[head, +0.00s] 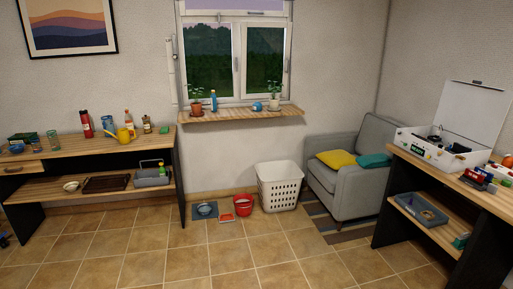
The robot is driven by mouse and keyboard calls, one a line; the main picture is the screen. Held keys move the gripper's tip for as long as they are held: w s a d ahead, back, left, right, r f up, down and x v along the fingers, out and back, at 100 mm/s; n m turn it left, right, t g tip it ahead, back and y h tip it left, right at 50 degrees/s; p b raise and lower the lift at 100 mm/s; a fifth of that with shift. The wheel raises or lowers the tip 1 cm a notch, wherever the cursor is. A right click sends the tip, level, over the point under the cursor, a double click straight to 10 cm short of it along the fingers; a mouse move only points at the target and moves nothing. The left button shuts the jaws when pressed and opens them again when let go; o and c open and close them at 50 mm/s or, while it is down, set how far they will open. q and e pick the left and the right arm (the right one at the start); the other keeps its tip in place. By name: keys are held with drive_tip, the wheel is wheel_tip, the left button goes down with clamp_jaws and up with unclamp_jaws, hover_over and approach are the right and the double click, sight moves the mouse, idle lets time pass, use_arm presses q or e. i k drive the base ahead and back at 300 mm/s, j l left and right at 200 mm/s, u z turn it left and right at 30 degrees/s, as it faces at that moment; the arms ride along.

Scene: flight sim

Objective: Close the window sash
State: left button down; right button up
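The white-framed window (237,60) is in the far wall, in the upper middle of the head view. It has a left pane (209,58), a right pane (265,58) and a strip of frame above them. A small handle (236,64) seems to sit on the middle upright. A narrow white upright piece (171,62) stands out at the window's left side; I cannot tell whether it is an opened sash seen edge-on. Neither of my grippers is in view.
A wooden sill (240,115) below the window holds two potted plants, a blue bottle and a blue cup. Side tables stand left and right. A laundry basket (279,186), red bucket (243,205) and grey armchair (352,188) are near the wall. The tiled floor in front is clear.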

sight(245, 25)
drive_tip(key=i+u, duration=0.2)
drive_tip(key=i, duration=1.85)
